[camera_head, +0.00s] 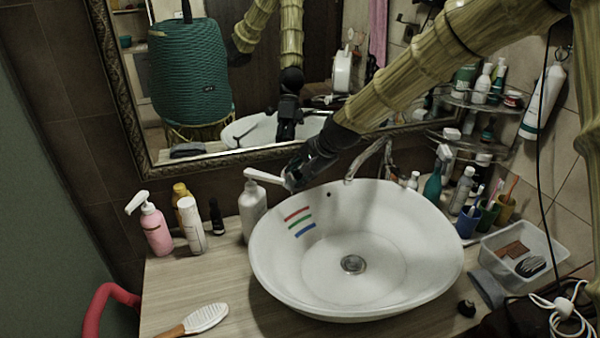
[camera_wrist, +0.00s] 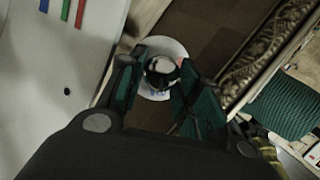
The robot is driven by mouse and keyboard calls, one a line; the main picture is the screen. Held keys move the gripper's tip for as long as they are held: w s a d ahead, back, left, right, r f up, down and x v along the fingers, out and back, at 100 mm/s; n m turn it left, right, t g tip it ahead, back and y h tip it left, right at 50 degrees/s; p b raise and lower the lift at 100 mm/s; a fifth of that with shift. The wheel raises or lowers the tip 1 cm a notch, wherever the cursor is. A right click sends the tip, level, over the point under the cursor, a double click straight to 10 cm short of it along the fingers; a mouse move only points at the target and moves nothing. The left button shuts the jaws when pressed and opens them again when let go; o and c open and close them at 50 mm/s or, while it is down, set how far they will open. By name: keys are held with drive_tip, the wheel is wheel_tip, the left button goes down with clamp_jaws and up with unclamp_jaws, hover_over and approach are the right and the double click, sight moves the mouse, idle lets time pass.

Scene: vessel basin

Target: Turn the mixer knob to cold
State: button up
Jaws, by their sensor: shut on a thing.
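The mixer knob is a round shiny chrome ball (camera_wrist: 160,72) in the wrist view. It stands over a white disc (camera_wrist: 176,46) with a small red mark at its right and a blue mark at its lower edge. My gripper (camera_wrist: 163,84) has its two dark green fingers on either side of the knob, shut on it. In the head view my gripper (camera_head: 291,179) points down-left at the back left of the white basin (camera_head: 262,262), and the knob is hidden there. The metal spout (camera_head: 366,160) rises behind the basin.
A white pump bottle (camera_head: 252,209) stands close left of my gripper. Several bottles, including a pink one (camera_head: 156,232), stand farther left. A mirror frame (camera_head: 215,161) runs behind. A hairbrush (camera_head: 205,318) lies in front; a clear tray (camera_head: 548,245) is at right.

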drive_tip(key=o, duration=1)
drive_tip(key=v, duration=1.2)
